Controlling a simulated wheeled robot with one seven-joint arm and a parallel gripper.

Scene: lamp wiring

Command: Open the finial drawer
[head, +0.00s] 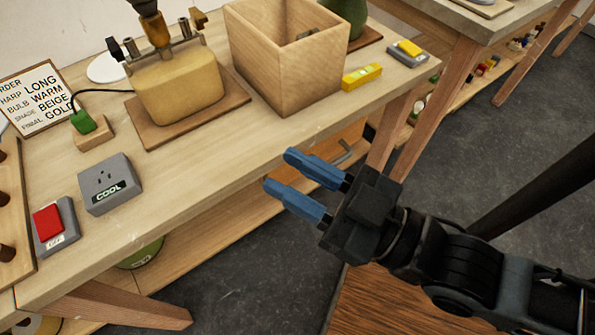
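An orange-brown wooden front (355,132) shows below the workbench top, partly hidden behind my gripper. A curved grey metal handle (343,154) is on it. I see no label there, so I cannot tell for sure that it is the finial drawer, or how far it is open. My gripper (281,171) has two blue fingers spread apart with nothing between them. It is in front of the bench edge, and in the picture its fingers lie just left of the handle. No contact with the handle is visible.
The workbench top (190,185) carries an open wooden box (275,75), a yellow block (361,76), a beige lamp base (178,90), a grey COOL box (110,184) and a red switch (48,220). A lower shelf (200,245) runs underneath. Slanted bench legs (395,125) stand nearby.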

